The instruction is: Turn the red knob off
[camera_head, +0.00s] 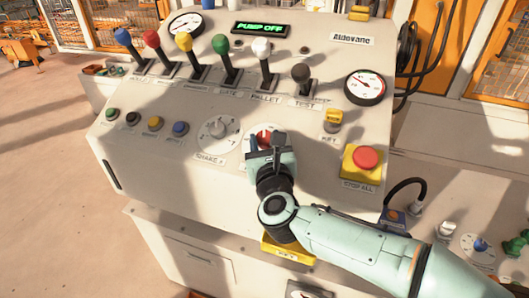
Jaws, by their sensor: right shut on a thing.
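The red knob (265,137) sits on a round dial on the sloped face of the control panel (120,155). My right gripper (266,142) is at the knob, shut on it, and hides most of the knob and dial. Only a red patch of the knob shows above the jaws, so its pointing direction cannot be told. A green display (261,29) at the top of the panel reads "PUMP OFF". My left gripper is not in view.
A grey-white knob (219,131) is just left of my gripper. A red stop button (365,158) on a yellow base and a yellow key switch (333,120) are to the right. Several colored levers, including a white one (262,50), stand above. Small buttons line the left.

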